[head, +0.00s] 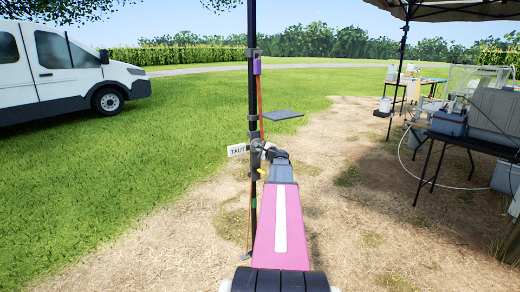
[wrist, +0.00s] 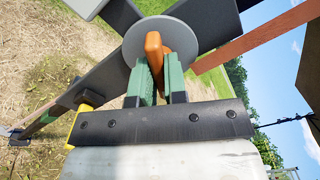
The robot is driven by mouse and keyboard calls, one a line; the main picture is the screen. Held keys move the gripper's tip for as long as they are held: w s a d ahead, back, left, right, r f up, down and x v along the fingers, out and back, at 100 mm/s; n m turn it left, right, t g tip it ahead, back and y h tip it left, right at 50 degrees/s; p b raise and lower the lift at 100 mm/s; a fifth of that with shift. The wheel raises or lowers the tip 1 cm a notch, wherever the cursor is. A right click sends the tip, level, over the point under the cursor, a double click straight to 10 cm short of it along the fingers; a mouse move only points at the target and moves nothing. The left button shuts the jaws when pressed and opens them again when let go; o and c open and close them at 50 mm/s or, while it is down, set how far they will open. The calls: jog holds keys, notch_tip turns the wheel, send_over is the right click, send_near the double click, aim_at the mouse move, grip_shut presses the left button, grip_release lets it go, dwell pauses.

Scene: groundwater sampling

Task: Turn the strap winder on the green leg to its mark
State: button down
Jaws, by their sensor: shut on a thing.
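The tent leg (head: 252,110) is a black upright pole with a small green band (head: 254,203) low down. An orange strap (head: 261,105) runs along it and also shows in the wrist view (wrist: 262,40). A white label reading "TAUT" (head: 237,150) sits beside the leg at winder height. The strap winder shows in the wrist view as a round grey disc (wrist: 185,38) with an orange handle (wrist: 153,46). My gripper (wrist: 160,75) has its green pads on both sides of the handle, shut on it. In the head view my arm covers most of the winder.
A purple piece (head: 257,66) is on the leg higher up. A dark flat plate (head: 283,115) shows just right of the leg. A white van (head: 65,65) stands left on grass. Tables with equipment, including a blue-grey box (head: 450,122), stand right under a canopy. Ground around the leg is open.

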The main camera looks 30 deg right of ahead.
jog(key=n, duration=1.2)
jog(key=shift+n, duration=0.3)
jog(key=n, duration=1)
jog(key=shift+n, duration=0.3)
jog(key=c, duration=1.1)
grip_release()
jog(key=shift+s, duration=0.1)
